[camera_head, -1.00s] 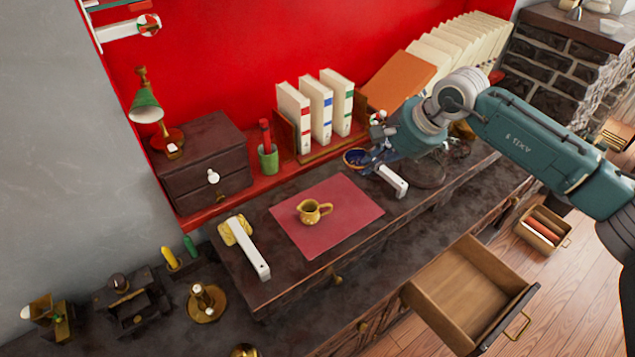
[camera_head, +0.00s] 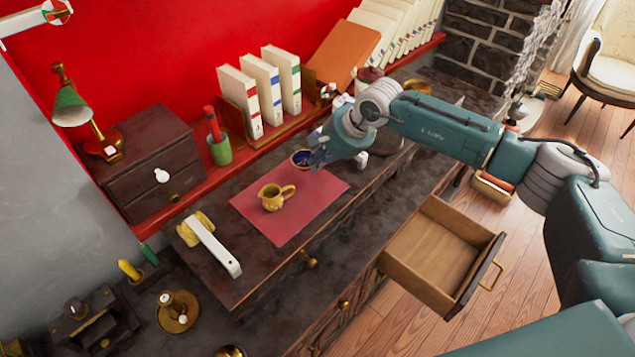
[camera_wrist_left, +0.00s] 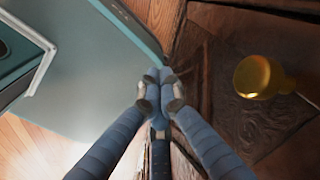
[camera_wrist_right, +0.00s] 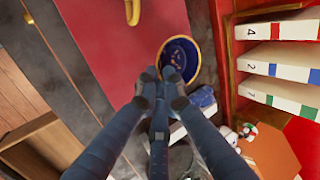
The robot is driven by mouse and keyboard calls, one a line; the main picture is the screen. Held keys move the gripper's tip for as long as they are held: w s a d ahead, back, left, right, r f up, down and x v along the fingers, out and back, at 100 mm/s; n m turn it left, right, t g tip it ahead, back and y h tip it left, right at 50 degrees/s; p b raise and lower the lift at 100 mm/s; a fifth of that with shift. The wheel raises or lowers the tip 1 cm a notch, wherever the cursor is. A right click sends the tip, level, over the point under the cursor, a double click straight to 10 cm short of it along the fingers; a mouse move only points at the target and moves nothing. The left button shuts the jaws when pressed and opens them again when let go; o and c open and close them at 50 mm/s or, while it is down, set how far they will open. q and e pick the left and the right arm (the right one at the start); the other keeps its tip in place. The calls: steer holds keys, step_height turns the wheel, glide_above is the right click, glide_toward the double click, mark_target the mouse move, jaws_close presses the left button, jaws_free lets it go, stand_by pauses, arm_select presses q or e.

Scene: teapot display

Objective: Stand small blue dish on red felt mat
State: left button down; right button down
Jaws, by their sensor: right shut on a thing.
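The small blue dish (camera_head: 301,158), dark blue inside with a gold-brown rim, is at the far right corner of the red felt mat (camera_head: 316,196). My right gripper (camera_head: 316,160) is shut on its rim. In the right wrist view the dish (camera_wrist_right: 183,58) is at the fingertips (camera_wrist_right: 160,88), tilted toward the camera and overlapping the mat's edge (camera_wrist_right: 100,40). I cannot tell whether it touches the mat. A yellow jug (camera_head: 271,198) stands in the middle of the mat. My left gripper (camera_wrist_left: 160,90) is shut and empty, near a brass knob (camera_wrist_left: 258,77).
Books (camera_head: 260,88) and a green pencil cup (camera_head: 220,150) stand behind the mat. A white bar-shaped handle (camera_head: 214,248) lies left of it. An open drawer (camera_head: 440,250) juts out at the front right. The mat's right part beside the jug is clear.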

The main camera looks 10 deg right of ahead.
step_height(320, 180, down, 6)
steer(key=shift+s+d+r+b, duration=0.15)
steer(key=shift+r+b, duration=0.1)
steer(key=shift+b, duration=0.95)
steer(key=shift+f, duration=0.25)
steer(key=shift+f, duration=0.1)
steer(key=c, duration=1.9)
jaws_free()
